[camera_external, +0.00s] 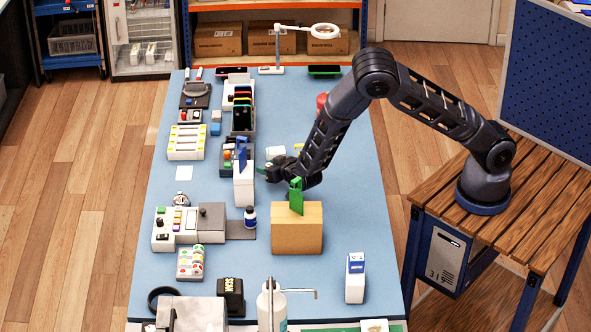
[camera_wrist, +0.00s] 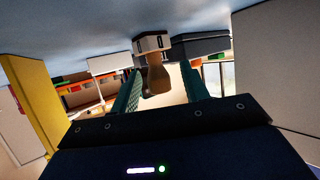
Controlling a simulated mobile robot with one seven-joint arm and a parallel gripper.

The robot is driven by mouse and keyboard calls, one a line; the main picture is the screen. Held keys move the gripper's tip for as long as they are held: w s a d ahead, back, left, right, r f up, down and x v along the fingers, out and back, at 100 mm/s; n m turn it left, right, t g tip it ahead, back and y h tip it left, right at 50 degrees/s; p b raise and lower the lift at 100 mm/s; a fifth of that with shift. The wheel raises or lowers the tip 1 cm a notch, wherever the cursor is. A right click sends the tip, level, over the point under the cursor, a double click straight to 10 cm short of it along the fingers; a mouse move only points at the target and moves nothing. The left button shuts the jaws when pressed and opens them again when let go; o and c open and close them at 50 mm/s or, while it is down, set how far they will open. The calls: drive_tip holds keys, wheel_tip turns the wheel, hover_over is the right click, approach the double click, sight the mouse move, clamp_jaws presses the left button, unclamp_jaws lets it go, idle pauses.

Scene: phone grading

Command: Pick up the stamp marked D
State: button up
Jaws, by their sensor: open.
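In the wrist view, a stamp with a brown handle (camera_wrist: 157,76) and a pale block base (camera_wrist: 153,43) stands on the blue table, shown upside down. A dark mark is on the base, but I cannot read its letter. My gripper (camera_wrist: 160,88) is open, its two green fingers to either side of the handle in the picture; contact is not visible. In the external view my gripper (camera_external: 266,171) is low over the table, right of a white box with a blue piece on top (camera_external: 243,185). I cannot make out the stamp clearly there.
A tan box (camera_external: 297,233) with a green piece on it stands close in front of my gripper. A small dark-blue bottle (camera_external: 250,216) is nearby. A dark box (camera_wrist: 200,46) lies beyond the stamp. The blue table (camera_external: 350,205) is clear to the right.

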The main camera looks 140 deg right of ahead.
clamp_jaws()
drive_tip(key=shift+r, duration=0.15)
